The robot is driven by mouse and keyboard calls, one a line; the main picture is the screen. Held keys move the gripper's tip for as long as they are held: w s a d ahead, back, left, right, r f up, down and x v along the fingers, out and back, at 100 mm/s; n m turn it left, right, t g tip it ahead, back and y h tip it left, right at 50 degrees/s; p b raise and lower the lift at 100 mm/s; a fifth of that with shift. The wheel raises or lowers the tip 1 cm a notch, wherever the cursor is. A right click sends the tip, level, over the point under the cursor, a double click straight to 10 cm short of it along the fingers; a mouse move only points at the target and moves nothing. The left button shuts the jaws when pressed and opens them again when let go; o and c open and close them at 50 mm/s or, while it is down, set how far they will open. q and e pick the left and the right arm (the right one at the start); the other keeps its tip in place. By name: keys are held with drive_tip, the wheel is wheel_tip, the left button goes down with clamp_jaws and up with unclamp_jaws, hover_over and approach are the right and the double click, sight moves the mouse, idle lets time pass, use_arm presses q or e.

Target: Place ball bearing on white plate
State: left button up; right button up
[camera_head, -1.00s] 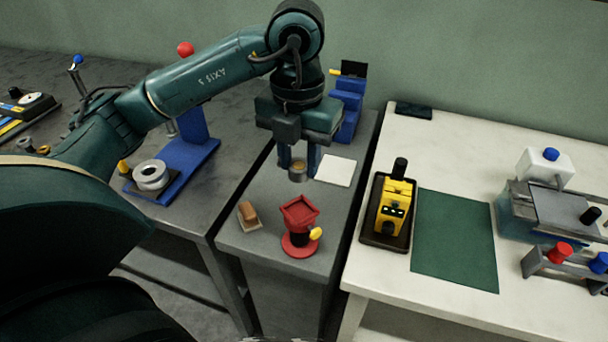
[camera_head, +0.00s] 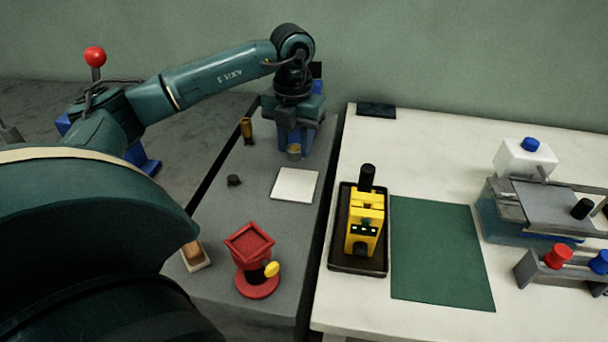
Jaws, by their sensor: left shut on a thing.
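My left gripper (camera_head: 293,147) points down near the back of the narrow grey table. It is shut on the ball bearing (camera_head: 294,150), a small tan-grey ring low between its fingers. The fingers hide part of the bearing. The white plate (camera_head: 295,186) is a flat square lying on the grey table, bare and in full view. The gripper and bearing appear just behind the plate's far edge, apart from it; their height above the table is hard to tell. My right gripper is not in view.
A red hopper-like device (camera_head: 252,262) stands in front of the plate, by a small tray with a brown block (camera_head: 192,252). A black knob (camera_head: 233,180) and brass cylinder (camera_head: 247,130) lie left. A yellow device (camera_head: 364,222) stands on the white table (camera_head: 430,150) at right.

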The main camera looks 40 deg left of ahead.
sight(295, 184)
use_arm(q)
wheel_tip(295, 184, down, 7)
drive_tip(key=shift+f, duration=0.15)
idle(0.4)
drive_tip(key=shift+f, duration=0.15)
drive_tip(key=o, duration=1.1)
wheel_tip(295, 184, up, 12)
drive_tip(key=shift+r, duration=0.2)
